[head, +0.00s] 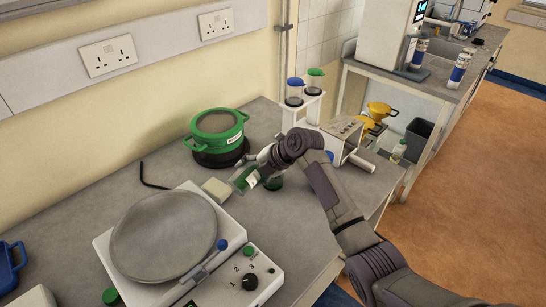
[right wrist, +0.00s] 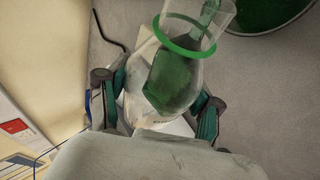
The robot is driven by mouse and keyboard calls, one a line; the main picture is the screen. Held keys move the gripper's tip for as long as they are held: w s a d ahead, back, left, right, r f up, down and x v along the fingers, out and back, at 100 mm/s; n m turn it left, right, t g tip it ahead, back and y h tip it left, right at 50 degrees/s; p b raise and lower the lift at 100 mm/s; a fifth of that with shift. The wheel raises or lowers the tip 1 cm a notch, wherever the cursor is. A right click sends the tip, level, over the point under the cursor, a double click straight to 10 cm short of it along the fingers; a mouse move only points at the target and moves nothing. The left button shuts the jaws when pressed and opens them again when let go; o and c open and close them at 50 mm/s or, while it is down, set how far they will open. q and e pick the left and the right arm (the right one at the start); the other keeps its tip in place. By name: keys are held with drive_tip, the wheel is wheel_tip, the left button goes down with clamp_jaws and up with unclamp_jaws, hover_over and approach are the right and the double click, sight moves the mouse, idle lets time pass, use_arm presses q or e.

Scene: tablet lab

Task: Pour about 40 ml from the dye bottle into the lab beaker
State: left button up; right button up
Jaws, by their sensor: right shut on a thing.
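My right gripper (head: 256,172) is shut on a clear vessel with green content and a green ring, which I take to be the dye bottle (head: 242,181). In the right wrist view the bottle (right wrist: 177,78) lies between the two fingers (right wrist: 157,108) and its neck leans toward the upper right. In the head view it looks tilted, with a pale label patch. The wrist hides part of it. A dark green item (head: 274,183) shows just right of the fingers, mostly hidden. I cannot make out the lab beaker for certain, nor any stream. My left gripper is not in view.
A green pot (head: 217,130) stands behind the gripper. A pale block (head: 216,190) and a hotplate-like device (head: 165,237) lie to its left and front. A white rack (head: 299,112) with capped vessels stands behind the arm. A black bent rod (head: 150,178) lies left.

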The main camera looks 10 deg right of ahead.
sight(252, 163)
wheel_tip(252, 163, up, 3)
drive_tip(key=shift+w+d+f+n+t+h, duration=0.1)
drive_tip(key=shift+w+f+n+t+h, duration=0.05)
drive_tip(key=shift+n+t+h, duration=0.35)
drive_tip(key=shift+s+r+h, duration=0.2)
drive_tip(key=shift+h, duration=0.2)
drive_tip(key=shift+w+r+t+p, duration=0.1)
drive_tip(key=shift+t+p, duration=0.2)
drive_tip(key=shift+w, duration=0.2)
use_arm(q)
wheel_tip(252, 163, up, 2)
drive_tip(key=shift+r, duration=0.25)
use_arm(e)
drive_tip(key=shift+s, duration=0.15)
